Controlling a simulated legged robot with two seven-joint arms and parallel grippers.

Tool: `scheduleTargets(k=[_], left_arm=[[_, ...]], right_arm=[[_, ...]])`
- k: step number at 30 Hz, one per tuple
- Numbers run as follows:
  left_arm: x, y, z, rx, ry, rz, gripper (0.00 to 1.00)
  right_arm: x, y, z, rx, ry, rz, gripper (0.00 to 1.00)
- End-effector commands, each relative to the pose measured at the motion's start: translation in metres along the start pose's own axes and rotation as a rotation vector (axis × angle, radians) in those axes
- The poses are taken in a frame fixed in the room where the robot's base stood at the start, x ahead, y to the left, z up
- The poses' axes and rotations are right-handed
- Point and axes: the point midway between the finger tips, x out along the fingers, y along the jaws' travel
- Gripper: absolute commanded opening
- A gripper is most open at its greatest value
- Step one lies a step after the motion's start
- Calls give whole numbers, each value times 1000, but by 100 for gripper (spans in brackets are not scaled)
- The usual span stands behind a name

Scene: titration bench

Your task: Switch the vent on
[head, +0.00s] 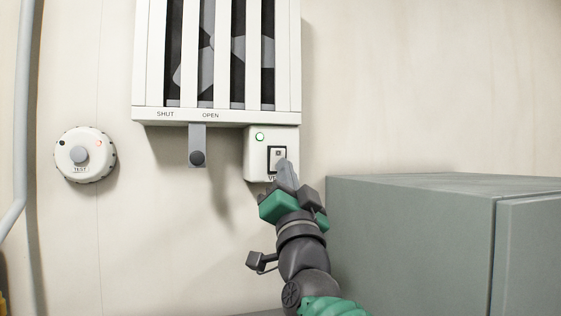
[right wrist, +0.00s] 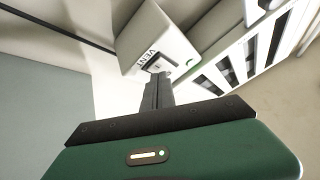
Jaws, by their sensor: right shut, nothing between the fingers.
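The vent (head: 216,115) is a white louvred box on the wall with a fan behind its bars. Under its right end is a white switch box (head: 252,168) with a rocker switch (head: 278,154) and a lit green lamp (head: 260,137). My right gripper (head: 285,170) is shut and empty, its fingertips at the lower part of the rocker. In the right wrist view the fingertips (right wrist: 157,80) reach the rocker beside the VENT label (right wrist: 149,57). I cannot tell how firmly they touch. The fingers hide part of the switch. My left gripper is not in view.
A round white detector (head: 85,155) with a TEST button and a red light is on the wall at left. A grey cabinet (head: 410,245) stands right of my right arm. A pipe (head: 22,120) runs down the left edge.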

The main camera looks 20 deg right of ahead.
Motion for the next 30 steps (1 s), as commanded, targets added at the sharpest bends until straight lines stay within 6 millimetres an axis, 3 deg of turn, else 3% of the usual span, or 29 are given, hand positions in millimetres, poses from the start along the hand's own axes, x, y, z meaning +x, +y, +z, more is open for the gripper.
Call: scheduleTargets(k=[7, 30], left_arm=[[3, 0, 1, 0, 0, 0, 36], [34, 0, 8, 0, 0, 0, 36]], right_arm=[[-3, -1, -2, 1, 1, -1, 0], [-56, -16, -38, 0, 0, 0, 0]])
